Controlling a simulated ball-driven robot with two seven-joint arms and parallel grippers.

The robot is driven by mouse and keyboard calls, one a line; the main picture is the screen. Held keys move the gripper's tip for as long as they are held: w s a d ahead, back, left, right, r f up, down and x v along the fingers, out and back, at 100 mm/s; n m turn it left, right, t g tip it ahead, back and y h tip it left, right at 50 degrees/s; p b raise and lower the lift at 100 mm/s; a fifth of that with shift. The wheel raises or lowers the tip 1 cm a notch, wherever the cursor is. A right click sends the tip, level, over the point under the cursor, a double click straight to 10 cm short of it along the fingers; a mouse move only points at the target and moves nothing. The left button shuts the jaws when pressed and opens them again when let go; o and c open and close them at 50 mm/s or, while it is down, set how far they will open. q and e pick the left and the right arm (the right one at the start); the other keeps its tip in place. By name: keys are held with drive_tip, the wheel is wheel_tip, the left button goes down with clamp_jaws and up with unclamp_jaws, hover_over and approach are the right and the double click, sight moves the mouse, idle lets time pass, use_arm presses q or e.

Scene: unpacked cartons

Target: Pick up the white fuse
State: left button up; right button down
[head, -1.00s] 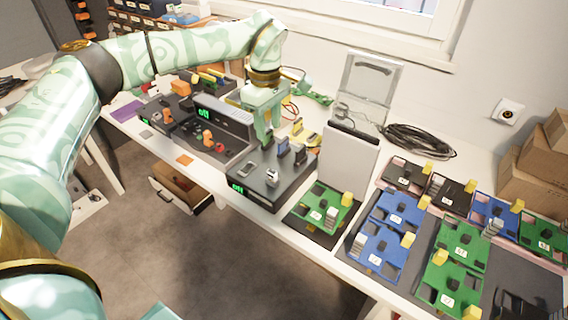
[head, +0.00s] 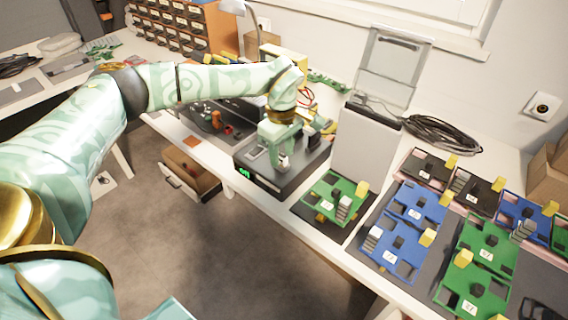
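The white fuse (head: 284,161) shows as a small pale piece on top of the black box (head: 263,182) with the green display, near the box's front. My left gripper (head: 279,158) points down right at it, with its fingertips around or just beside the fuse. The gripper hides part of the fuse, and I cannot tell whether the fingers are closed on it. Another flat grey piece (head: 258,152) lies on the box to the left of the gripper. My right gripper is not in view.
A grey upright case (head: 365,148) stands right of the box. A green board (head: 333,195) lies in front of that case. Several blue, green and black boards with yellow pieces fill the right of the table. A dark panel with orange parts (head: 215,118) lies to the left.

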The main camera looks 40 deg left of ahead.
use_arm(q)
drive_tip(key=shift+f, duration=0.65)
drive_tip(key=shift+r, duration=0.15)
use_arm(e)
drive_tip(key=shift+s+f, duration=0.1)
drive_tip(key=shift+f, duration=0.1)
use_arm(q)
clamp_jaws()
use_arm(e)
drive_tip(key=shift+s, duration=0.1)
use_arm(q)
drive_tip(key=shift+r, duration=0.1)
